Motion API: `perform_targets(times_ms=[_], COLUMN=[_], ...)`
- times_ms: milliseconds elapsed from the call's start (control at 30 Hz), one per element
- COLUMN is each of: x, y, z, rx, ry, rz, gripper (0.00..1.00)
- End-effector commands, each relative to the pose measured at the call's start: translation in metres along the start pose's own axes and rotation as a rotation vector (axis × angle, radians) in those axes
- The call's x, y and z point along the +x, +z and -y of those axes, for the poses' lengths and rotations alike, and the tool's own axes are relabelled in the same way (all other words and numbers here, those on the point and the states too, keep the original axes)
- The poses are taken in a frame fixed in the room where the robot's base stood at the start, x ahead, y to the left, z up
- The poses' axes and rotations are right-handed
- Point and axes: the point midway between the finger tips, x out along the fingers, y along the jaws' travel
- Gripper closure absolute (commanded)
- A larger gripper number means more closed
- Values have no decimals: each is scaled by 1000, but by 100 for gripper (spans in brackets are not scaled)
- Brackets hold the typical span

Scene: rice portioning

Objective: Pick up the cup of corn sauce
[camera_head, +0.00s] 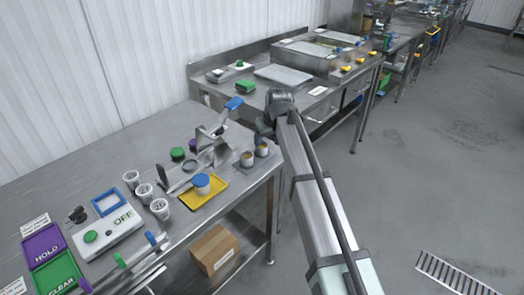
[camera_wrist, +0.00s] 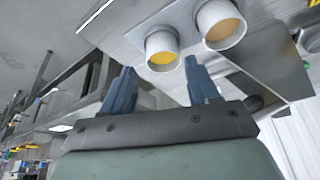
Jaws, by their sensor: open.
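Two light cups with yellow-orange contents stand close together near the right edge of the front table, one nearer the front (camera_head: 247,159) and one behind it (camera_head: 262,151). In the wrist view, one cup (camera_wrist: 162,49) has yellow contents and the other (camera_wrist: 221,24) looks more orange. No label shows which is corn sauce. My gripper (camera_wrist: 159,65) is open and empty. The yellow cup lies just beyond and between its fingertips; I cannot tell whether they touch it. The orange cup is beyond the right finger. In the head view my gripper is mostly hidden behind my wrist.
Several white cups (camera_head: 145,192) and a button box (camera_head: 107,232) are farther left. A second steel table (camera_head: 310,88) lies behind.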

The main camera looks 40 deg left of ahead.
Motion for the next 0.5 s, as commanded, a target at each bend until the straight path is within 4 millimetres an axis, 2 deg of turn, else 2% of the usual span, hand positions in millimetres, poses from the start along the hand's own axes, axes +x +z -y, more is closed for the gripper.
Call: perform_targets(times_ms=[167, 400, 500], x=[14, 45, 50], y=[-2, -4, -4], z=[2, 3, 3], rx=[-1, -1, -1], ry=[0, 0, 0], rz=[1, 1, 0], gripper=[40, 40, 40])
